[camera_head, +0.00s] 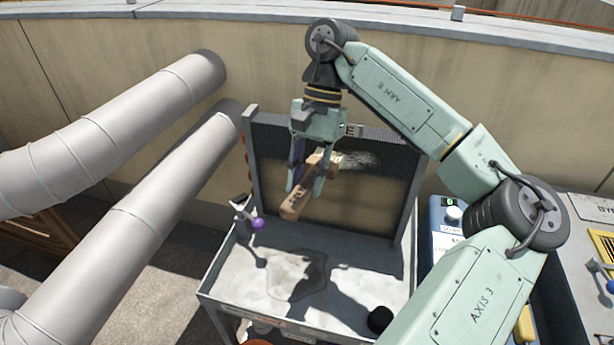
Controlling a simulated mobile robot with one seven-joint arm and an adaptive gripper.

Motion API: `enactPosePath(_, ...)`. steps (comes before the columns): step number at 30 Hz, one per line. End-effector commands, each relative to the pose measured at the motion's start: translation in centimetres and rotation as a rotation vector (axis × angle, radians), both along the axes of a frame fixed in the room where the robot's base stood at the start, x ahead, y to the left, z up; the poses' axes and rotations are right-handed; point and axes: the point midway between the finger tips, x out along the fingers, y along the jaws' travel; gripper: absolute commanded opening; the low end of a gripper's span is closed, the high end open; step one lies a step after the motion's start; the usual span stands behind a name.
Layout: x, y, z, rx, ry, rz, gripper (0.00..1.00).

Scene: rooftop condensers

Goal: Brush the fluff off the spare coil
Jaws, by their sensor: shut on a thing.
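The spare coil (385,150) is a dark finned panel in a grey frame, standing upright at the back of a grey metal cart. Its upper band shows bare dark fins. Tan fluff (362,205) covers its middle and lower face, with a pale ragged patch beside the brush. My gripper (306,188) points down in front of the coil and is shut on a wooden brush (297,204). The brush handle slants down to the left, and its pale bristles are toward the coil. I cannot tell whether the bristles touch it. My gripper hides part of the coil's left side.
The cart top (250,285) is mostly clear, with a dark wet-looking patch and shadows. A purple-ended tool (257,223) is at its left edge, a black round thing (380,319) at front right. Large grey ducts (150,205) crowd the left. A blue container (447,225) stands right.

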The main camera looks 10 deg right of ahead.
Motion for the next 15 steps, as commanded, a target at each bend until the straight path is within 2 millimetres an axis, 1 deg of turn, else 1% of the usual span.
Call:
enactPosePath(1, 0.0, 0.0, -0.7, 0.000, 0.000, 0.001, 0.02)
enactPosePath(9, 0.1, 0.0, -2.6, 0.000, 0.000, 0.001, 0.02)
enactPosePath(12, 0.1, 0.0, -3.2, 0.000, 0.000, 0.001, 0.02)
enactPosePath(15, 0.1, 0.0, -3.3, 0.000, 0.000, 0.000, 0.02)
